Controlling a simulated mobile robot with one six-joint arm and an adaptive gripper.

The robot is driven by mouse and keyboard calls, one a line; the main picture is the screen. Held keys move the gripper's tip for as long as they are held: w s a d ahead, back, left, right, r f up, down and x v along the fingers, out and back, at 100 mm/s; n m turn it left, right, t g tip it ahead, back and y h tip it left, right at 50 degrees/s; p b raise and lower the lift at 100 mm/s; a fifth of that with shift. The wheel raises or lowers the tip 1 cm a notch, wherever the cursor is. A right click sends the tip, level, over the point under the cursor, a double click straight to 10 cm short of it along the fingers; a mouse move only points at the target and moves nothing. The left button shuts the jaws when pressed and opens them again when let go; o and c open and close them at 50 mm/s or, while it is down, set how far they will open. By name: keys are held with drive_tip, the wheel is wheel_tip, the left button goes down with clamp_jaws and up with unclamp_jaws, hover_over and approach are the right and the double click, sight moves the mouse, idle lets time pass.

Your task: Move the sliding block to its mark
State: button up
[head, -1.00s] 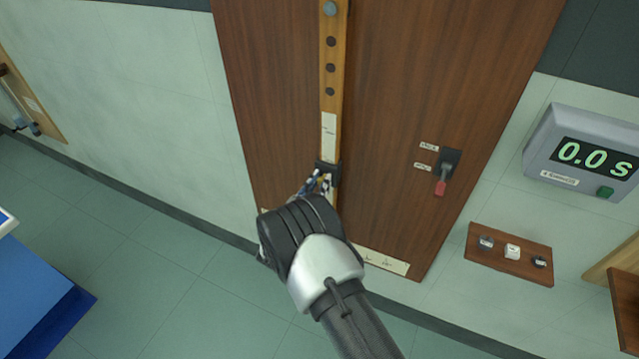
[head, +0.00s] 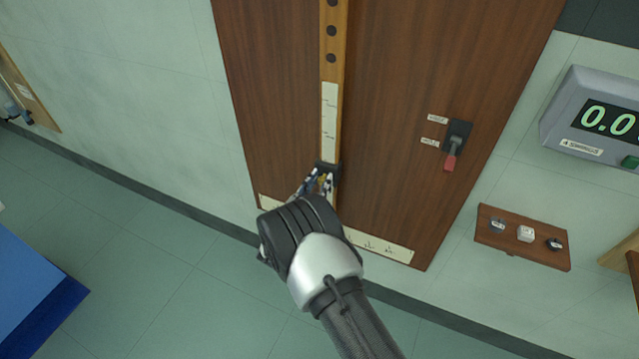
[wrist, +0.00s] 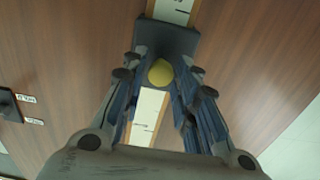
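The sliding block (head: 329,169) is a small dark block on the narrow wooden rail (head: 333,75) that runs down the brown panel. It also shows in the wrist view (wrist: 168,38) with a round yellow knob (wrist: 160,72) on its front. My gripper (head: 318,184) is at the block. In the wrist view its two fingers (wrist: 161,82) flank the knob closely and appear shut on it. A pale scale strip (head: 330,115) on the rail shows above the block. Its writing is too small to read, and I cannot tell which line is the mark.
A pale strip (head: 385,245) runs along the panel's bottom edge. A grey timer box (head: 595,115) and a small shelf with knobs (head: 515,238) are farther right.

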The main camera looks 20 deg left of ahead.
drive_tip(key=shift+o, duration=1.1)
drive_tip(key=s+a, duration=0.1)
drive_tip(key=s, duration=1.1)
